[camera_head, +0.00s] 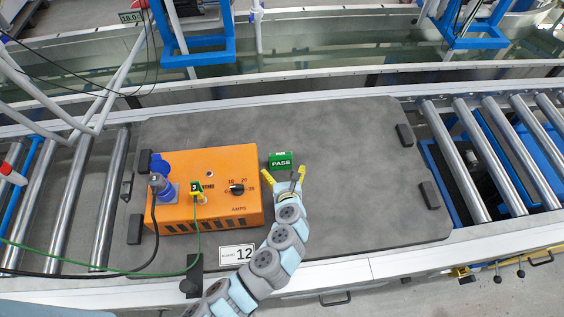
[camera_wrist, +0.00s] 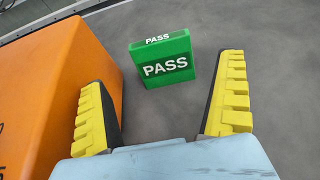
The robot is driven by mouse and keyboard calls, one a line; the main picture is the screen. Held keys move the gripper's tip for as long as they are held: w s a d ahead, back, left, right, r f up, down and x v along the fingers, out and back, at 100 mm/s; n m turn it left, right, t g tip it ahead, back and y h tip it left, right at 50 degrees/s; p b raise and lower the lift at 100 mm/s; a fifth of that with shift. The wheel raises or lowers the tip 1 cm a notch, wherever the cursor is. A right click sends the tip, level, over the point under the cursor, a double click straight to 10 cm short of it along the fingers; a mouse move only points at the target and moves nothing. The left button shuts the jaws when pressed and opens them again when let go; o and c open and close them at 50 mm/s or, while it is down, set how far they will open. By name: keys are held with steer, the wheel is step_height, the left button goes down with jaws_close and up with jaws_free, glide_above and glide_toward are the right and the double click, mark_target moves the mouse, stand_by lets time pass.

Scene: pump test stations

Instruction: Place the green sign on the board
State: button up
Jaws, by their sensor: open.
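The green sign (camera_head: 281,161) with white PASS lettering appears to stand upright on the dark grey board (camera_head: 340,170), just right of the orange box. In the wrist view the green sign (camera_wrist: 165,62) shows its front face and top edge. My gripper (camera_head: 284,175) is open and empty, its yellow-padded fingers pointing at the sign from the near side. In the wrist view my gripper (camera_wrist: 164,85) has the sign ahead, between the lines of its fingers, with no visible contact. A white plate (camera_head: 237,254) reading 12 lies at the board's front edge.
The orange box (camera_head: 210,190) with an AMPS dial, plugs and cables stands close left of my gripper; it also fills the left of the wrist view (camera_wrist: 60,90). Metal rollers (camera_head: 480,155) lie on both sides. The board's right half is clear apart from dark edge blocks (camera_head: 429,195).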

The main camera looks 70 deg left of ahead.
steer(key=v, duration=0.3)
steer(key=shift+d+r, duration=0.2)
steer(key=shift+d, duration=0.15)
